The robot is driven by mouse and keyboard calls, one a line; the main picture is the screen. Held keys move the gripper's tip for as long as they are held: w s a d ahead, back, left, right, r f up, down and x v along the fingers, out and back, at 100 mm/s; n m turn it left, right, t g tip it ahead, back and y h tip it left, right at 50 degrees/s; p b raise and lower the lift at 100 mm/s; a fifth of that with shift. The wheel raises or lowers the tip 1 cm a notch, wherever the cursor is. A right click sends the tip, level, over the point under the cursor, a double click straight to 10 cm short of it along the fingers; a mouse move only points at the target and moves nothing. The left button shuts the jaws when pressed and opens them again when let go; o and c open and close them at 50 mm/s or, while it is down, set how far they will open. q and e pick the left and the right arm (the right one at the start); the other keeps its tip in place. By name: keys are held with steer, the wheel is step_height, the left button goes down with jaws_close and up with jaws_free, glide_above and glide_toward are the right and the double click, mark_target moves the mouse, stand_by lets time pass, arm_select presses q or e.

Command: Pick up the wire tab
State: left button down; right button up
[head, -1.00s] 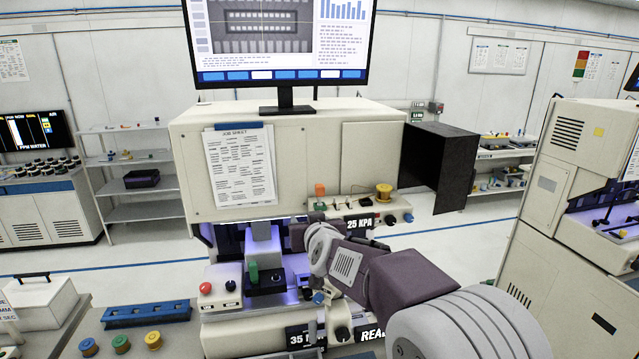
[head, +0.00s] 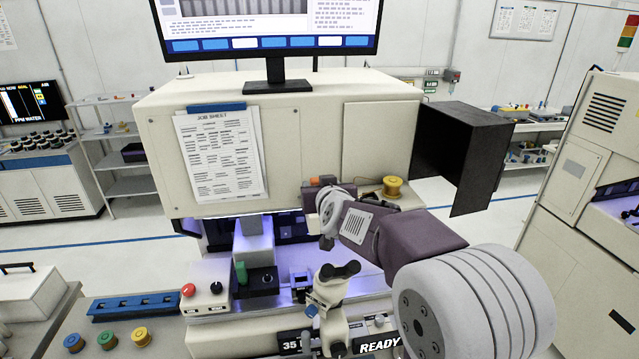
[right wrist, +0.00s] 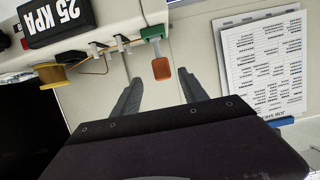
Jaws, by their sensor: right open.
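An orange tab (right wrist: 162,69), which I take to be the wire tab, stands out from a green holder (right wrist: 152,33) on a ledge of the bonder in the right wrist view. My right gripper (right wrist: 161,76) is open, with its fingertips on either side of the orange tab in the picture. I cannot tell how far off the tab is in depth. In the head view a bit of the orange tab (head: 315,181) shows behind my right wrist, which hides my fingers and the green holder. My left gripper is not in view.
A yellow spool (head: 392,187) sits on the same ledge, and a 25 KPA display (right wrist: 53,20) shows near it in the wrist view. A job sheet (head: 219,153) hangs on the machine front. A microscope (head: 334,287) stands below my arm. A black hood (head: 463,155) juts out at right.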

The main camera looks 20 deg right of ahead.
mark_target(315, 180)
steer(key=shift+w+a, duration=0.3)
steer(key=shift+w, duration=0.45)
steer(key=shift+w+d+f, duration=0.15)
steer(key=shift+w+f, duration=0.05)
steer(key=shift+w, duration=0.1)
steer(key=x, duration=0.1)
steer(key=p+x, duration=0.1)
steer(key=x, duration=0.2)
steer(key=shift+w+d+p, duration=0.25)
steer(key=shift+d+p, duration=0.1)
steer(key=shift+p, duration=0.05)
steer(key=shift+w+f, duration=0.25)
steer(key=shift+w, duration=0.2)
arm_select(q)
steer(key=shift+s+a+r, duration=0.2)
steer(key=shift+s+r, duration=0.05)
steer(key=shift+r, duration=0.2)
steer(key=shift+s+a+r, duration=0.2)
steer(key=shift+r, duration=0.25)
arm_select(e)
steer(key=shift+a, duration=0.1)
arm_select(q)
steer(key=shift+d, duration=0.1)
arm_select(e)
jaws_close()
